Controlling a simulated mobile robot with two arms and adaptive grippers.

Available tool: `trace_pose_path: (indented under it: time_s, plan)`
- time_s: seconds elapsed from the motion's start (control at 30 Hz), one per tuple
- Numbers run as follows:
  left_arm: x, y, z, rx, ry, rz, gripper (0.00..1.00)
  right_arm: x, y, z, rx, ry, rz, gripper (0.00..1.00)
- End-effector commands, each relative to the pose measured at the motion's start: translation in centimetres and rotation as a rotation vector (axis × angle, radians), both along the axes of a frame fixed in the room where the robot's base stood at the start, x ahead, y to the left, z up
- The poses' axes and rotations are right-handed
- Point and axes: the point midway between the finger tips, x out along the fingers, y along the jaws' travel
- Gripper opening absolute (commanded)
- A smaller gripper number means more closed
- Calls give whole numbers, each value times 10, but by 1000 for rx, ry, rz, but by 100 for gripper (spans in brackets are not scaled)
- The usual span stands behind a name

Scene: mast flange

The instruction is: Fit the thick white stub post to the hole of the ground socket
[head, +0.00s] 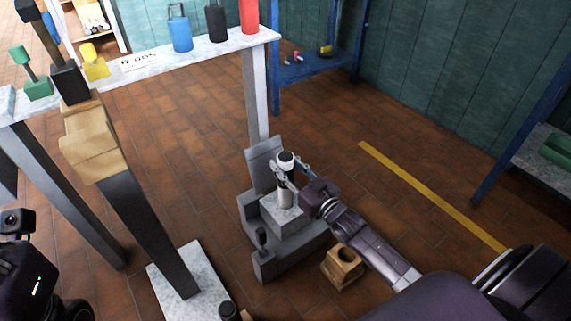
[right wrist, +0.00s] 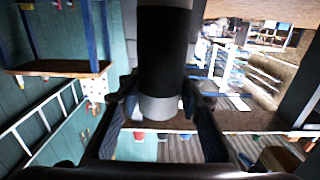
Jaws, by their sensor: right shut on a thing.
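The thick white stub post (head: 285,191) has a black band and stands roughly upright in my right gripper (head: 284,172). The right fingers are shut around its upper part. In the right wrist view the post (right wrist: 165,60) fills the middle between the fingers. Its lower end is over the pale top of a grey stepped block (head: 310,234) on the floor; I cannot tell whether it touches. A tan block with a dark hole (head: 342,268) sits on the floor to the right, under my right arm. I cannot tell surely which block is the ground socket. Only dark parts of my left arm show at lower left.
A long pale bench (head: 216,52) with blue, black and red canisters runs across the back left.

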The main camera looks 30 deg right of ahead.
Motion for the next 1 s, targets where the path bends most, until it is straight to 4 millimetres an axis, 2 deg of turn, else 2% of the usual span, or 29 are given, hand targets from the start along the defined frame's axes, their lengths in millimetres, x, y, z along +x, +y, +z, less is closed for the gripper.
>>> trace_pose_path:
  time_s: [0.43, 0.47, 0.63, 1.0]
  plan:
    - [-2, -1, 3, 1, -25, 1, 35, 0, 0, -10, 1, -4, 1, 0]
    - [-3, -1, 5, 0, -30, 1, 35, 0, 0, -10, 1, -4, 1, 34]
    - [-4, 0, 7, -2, -33, 2, 35, 0, 0, -10, 0, -3, 0, 53]
    - [-1, 0, 4, -1, -21, 3, 35, -5, 0, -13, 1, 3, 0, 53]
